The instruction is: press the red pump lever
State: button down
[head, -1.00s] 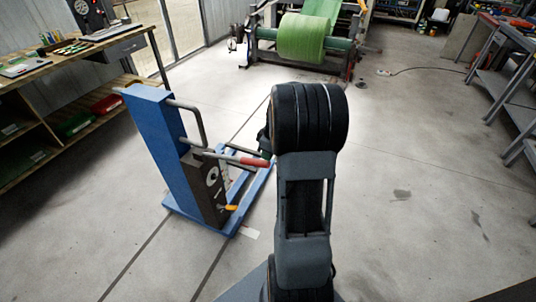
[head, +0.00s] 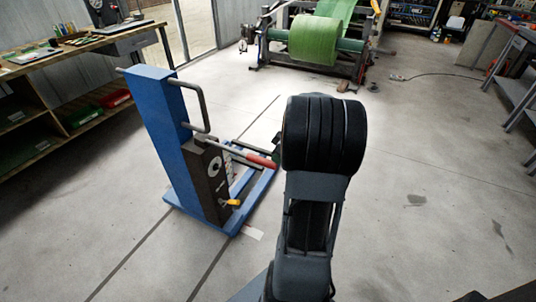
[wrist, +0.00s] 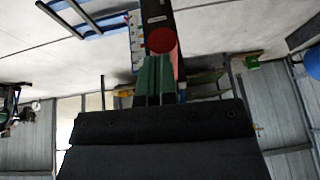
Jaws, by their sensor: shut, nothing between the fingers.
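The red pump lever grip (head: 261,160) sits at the end of a grey bar on the dark pump unit (head: 208,180) of a blue lifter (head: 160,125). In the wrist view the red grip (wrist: 162,41) shows end-on, as a round red face just beyond my gripper's fingertips (wrist: 154,60). The two green fingers are shut side by side with nothing between them. Whether they touch the lever I cannot tell. In the head view my own arm hides most of my gripper.
A yellow-orange knob (head: 233,202) is low on the pump unit. The lifter's blue base frame (head: 258,190) lies on the floor. A wooden workbench (head: 80,48) stands at the left. A green roll on a machine (head: 318,40) is at the back. Floor at the right is clear.

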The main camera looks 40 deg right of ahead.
notch_tip(320, 180, down, 16)
jog(key=w+a+t+b, duration=0.1)
jog(key=b, duration=1.5)
jog(key=shift+w+f+y, duration=0.25)
jog(key=shift+w+y, duration=0.05)
jog(key=shift+a+f, duration=0.1)
jog(key=shift+f, duration=0.05)
jog(key=s+d+f+p+v, duration=0.1)
jog(key=p+v, duration=0.3)
jog(key=v, duration=1)
jog(key=shift+s+d+t+p, duration=0.3)
jog(key=shift+s+d+p, duration=0.05)
jog(key=shift+s, duration=0.2)
